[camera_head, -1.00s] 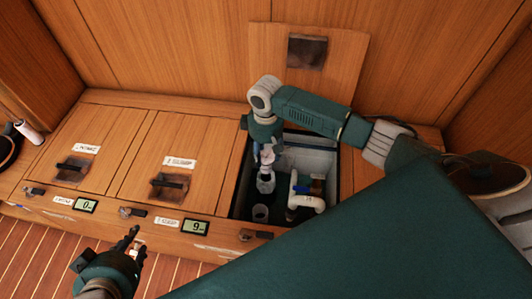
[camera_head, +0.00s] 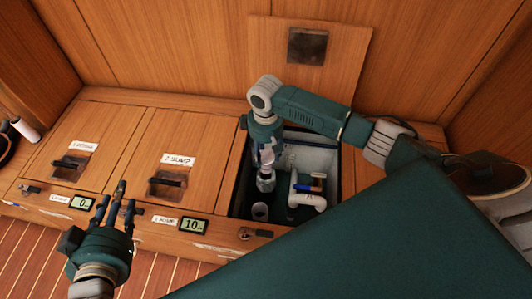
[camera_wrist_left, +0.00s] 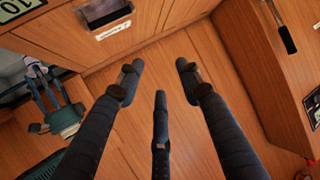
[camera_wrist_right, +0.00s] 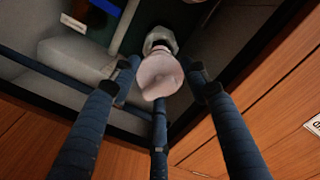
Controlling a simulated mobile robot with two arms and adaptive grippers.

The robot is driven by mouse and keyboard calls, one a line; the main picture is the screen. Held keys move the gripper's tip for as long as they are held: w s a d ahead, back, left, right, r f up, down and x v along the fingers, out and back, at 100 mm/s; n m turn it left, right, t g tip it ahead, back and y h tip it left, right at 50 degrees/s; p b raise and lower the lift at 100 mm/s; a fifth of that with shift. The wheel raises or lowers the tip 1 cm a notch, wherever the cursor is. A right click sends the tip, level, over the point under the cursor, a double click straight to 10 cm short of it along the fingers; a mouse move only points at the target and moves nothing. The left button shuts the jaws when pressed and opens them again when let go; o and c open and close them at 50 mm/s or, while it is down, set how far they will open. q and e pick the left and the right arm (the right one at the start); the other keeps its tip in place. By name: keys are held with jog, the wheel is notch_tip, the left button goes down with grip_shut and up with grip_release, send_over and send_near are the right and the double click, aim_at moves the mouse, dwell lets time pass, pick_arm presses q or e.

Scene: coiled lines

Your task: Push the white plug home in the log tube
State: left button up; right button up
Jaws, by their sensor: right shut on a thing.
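The white plug (camera_wrist_right: 160,76) is pinkish-white and sits between the fingers of my right gripper (camera_wrist_right: 163,68) in the right wrist view. A pale hex-rimmed fitting (camera_wrist_right: 160,40), likely the log tube, is right beyond it; the plug overlaps it, and I cannot tell how deep it sits. In the head view my right gripper (camera_head: 267,158) reaches down into the open bilge, shut on the plug, with the pale tube (camera_head: 266,184) directly below. My left gripper (camera_head: 113,205) is open and empty in front of the locker, fingers up; its spread fingers show in the left wrist view (camera_wrist_left: 160,78).
A white elbow pipe with a blue handle (camera_head: 307,196) stands right of the tube, and another open cup (camera_head: 260,211) is nearer the front. A removed hatch panel (camera_head: 340,55) leans behind. Displays (camera_head: 194,225) line the front edge.

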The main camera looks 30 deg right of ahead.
jog(key=shift+f+b, duration=0.55)
jog(key=shift+b, duration=0.05)
jog(key=shift+f+b, duration=0.4)
jog(key=shift+b, duration=0.15)
pick_arm(q)
notch_tip(320, 180, up, 17)
jog(key=w+d+t+h, duration=0.1)
jog(key=d+t+h, duration=0.1)
jog(key=t, duration=0.6)
jog(key=shift+w+d+h+b, duration=0.35)
jog(key=shift+h+b, duration=0.05)
jog(key=shift+h, duration=0.1)
pick_arm(e)
jog(key=shift+f, duration=0.35)
pick_arm(q)
jog(key=shift+r, duration=0.1)
pick_arm(e)
jog(key=shift+p, duration=0.6)
pick_arm(q)
notch_tip(320, 180, down, 7)
jog(key=w+g+y, duration=0.1)
jog(key=g, duration=0.2)
jog(key=shift+a, duration=0.3)
jog(key=shift+y, duration=0.4)
